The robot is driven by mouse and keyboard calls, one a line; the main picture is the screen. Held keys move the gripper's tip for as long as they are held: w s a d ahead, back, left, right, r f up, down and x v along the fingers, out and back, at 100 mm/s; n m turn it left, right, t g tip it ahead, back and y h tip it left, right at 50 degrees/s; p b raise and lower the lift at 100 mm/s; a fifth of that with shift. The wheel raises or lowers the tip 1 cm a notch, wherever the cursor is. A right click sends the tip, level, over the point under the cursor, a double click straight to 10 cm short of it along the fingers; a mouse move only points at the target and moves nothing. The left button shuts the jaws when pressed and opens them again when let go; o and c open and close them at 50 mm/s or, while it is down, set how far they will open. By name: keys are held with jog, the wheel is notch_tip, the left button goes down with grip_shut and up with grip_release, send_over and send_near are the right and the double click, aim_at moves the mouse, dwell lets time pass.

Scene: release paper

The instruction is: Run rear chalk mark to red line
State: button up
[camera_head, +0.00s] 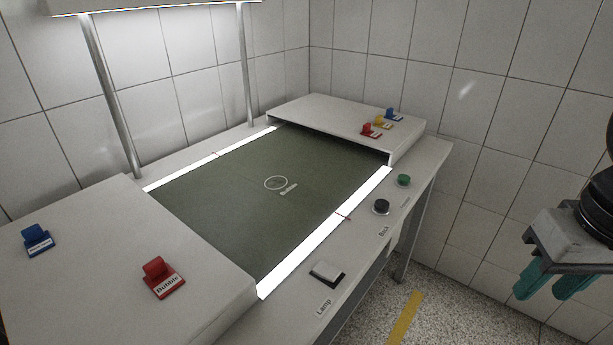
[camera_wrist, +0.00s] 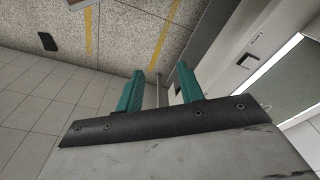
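A dark green sheet (camera_head: 230,215) lies between two pale covers on the bench. One white chalk circle (camera_head: 275,183) with a small written word beside it is near the sheet's middle. A short red line (camera_head: 342,217) crosses the right lit strip, and another red mark (camera_head: 215,154) is on the left strip. A green button (camera_head: 403,180) and a black button (camera_head: 382,206), with "Back" printed near it, sit on the right ledge. My gripper (camera_head: 547,292) hangs right of the bench, apart from the buttons. Its teal fingers are spread and empty, also in the wrist view (camera_wrist: 160,72).
A lamp switch (camera_head: 327,272) is on the near right ledge. Red (camera_head: 163,279) and blue (camera_head: 38,240) tagged clips stand on the near cover; several clips (camera_head: 378,122) stand on the far cover. Metal posts rise at the left. Floor right of the bench is clear, with yellow stripes (camera_head: 404,318).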

dwell(0.4)
grip_shut()
dwell(1.5)
